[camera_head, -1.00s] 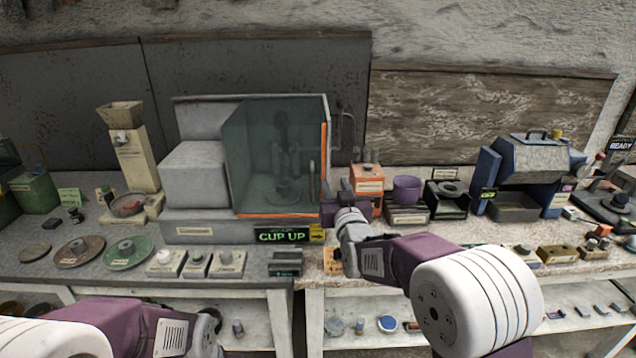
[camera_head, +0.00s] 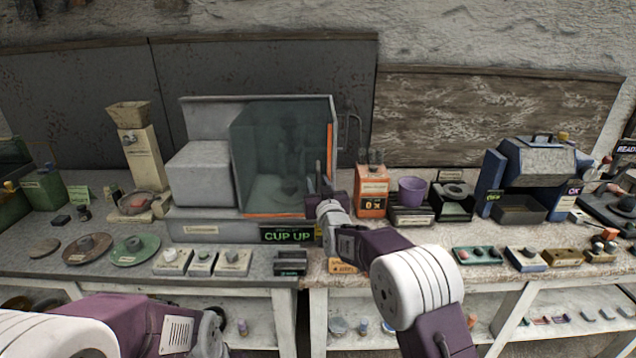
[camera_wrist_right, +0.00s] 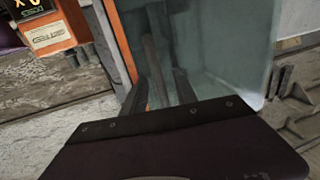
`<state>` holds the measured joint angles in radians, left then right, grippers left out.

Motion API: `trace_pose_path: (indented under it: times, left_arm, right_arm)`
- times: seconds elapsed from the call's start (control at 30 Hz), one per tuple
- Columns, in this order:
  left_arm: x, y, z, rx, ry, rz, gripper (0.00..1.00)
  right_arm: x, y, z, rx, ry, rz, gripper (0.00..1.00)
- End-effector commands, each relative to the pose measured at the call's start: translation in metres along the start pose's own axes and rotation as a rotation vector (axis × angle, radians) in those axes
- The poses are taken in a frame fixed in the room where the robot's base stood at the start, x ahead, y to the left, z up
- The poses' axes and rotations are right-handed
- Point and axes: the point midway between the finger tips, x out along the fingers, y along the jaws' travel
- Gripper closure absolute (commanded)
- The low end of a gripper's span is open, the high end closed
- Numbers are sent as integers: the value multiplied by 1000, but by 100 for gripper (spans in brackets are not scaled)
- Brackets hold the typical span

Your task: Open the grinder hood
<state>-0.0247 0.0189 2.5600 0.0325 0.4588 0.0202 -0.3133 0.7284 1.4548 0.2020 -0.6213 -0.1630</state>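The grinder is a grey machine with a clear, tinted hood (camera_head: 262,150) edged in orange, on the bench left of centre. The hood looks shut, with its orange lower edge down at the base. In the right wrist view, dark finger-like bars (camera_wrist_right: 165,90) stand before the hood (camera_wrist_right: 215,60); the grip is unclear. My left arm's end (camera_head: 208,330) is low at the front left; its fingers are not clear.
An orange box (camera_head: 371,200) and a purple cup (camera_head: 411,190) stand just right of the hood. A blue machine (camera_head: 535,165) stands at the right.

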Motion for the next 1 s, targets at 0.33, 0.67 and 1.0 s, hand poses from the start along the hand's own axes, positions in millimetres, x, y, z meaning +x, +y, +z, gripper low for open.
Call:
trace_pose_path:
  times: [0.33, 0.67, 1.0]
  left_arm:
    - [0, 0, 0, 0, 0, 0, 64]
    - [0, 0, 0, 0, 0, 0, 64]
    - [0, 0, 0, 0, 0, 0, 64]
  right_arm:
    - [2, 0, 0, 0, 1, 0, 82]
    - [2, 0, 0, 0, 1, 0, 100]
    - [2, 0, 0, 1, 1, 0, 100]
